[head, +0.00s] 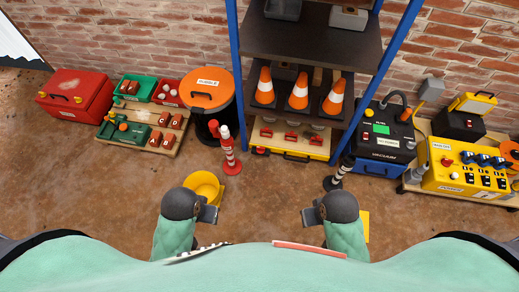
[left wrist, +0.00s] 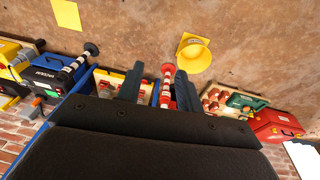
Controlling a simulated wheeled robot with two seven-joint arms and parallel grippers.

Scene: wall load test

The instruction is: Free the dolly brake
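A low dolly (head: 411,184) stands at the right, with a small wheel at its near left corner. A yellow control box with several switches sits on it and hides most of its deck. I cannot make out the brake. My left gripper (head: 213,207) is over the floor at lower centre-left, far from the dolly. In the left wrist view its two fingers (left wrist: 157,86) are apart with nothing held between them. My right gripper (head: 307,214) is over the floor at centre-right, nearer the dolly but well apart from it. Its fingers are too small to judge.
A blue-framed shelf (head: 308,43) with traffic cones stands at the back. A red-white post (head: 230,155), a black-white post (head: 338,174) and a yellow bucket (head: 204,186) stand on the floor. A dark power unit (head: 386,134) is left of the dolly. The near floor is mostly clear.

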